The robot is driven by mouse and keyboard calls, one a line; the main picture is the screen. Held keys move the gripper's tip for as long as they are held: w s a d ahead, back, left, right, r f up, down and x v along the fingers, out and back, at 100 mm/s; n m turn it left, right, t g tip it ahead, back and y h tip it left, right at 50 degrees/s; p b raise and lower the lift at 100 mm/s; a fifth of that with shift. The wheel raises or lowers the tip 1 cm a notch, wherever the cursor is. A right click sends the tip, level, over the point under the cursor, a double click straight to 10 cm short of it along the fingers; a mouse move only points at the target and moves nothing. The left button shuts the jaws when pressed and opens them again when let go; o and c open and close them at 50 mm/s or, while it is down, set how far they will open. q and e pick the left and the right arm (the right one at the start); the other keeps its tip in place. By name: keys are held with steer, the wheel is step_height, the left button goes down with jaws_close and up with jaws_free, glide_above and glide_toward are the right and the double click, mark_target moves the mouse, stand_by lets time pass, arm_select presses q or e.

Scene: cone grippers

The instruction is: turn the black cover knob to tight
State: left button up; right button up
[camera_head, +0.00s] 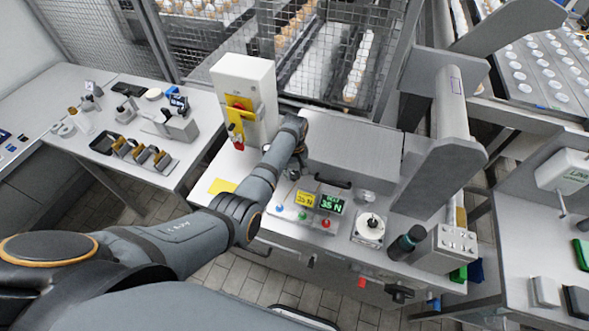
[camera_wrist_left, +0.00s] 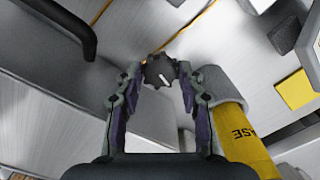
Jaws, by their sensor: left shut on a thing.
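The black cover knob (camera_wrist_left: 159,70) shows in the left wrist view, a small dark knob with a lobed edge and a white mark on its face. My left gripper (camera_wrist_left: 158,76) is shut on it, with one fingertip on each side. In the head view my left arm reaches from the lower left to the bench, and the gripper (camera_head: 294,170) is at the back of the bench top, mostly hidden by the wrist. The knob cannot be made out there. My right gripper is in neither view.
A grey cylinder with a yellow band (camera_wrist_left: 239,132) stands close beside the right finger. A black bar handle (camera_head: 333,181) is just right of the gripper. A white switch cabinet (camera_head: 258,88) stands behind, left of the wrist. Small displays (camera_head: 331,204) are in front.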

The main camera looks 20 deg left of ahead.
arm_select(q)
steer(key=m+p, duration=0.1)
steer(key=m, duration=0.2)
steer(key=shift+r+m+p, duration=0.1)
steer(key=shift+m+p, duration=0.25)
steer(key=shift+m, duration=0.05)
steer(key=m+p, duration=0.1)
steer(key=m, duration=0.2)
steer(key=shift+m, duration=0.3)
steer(key=m+p, duration=0.1)
steer(key=m, duration=0.3)
steer(key=shift+m+p, duration=0.3)
steer(key=shift+m, duration=1.3)
steer(key=o, duration=1.2)
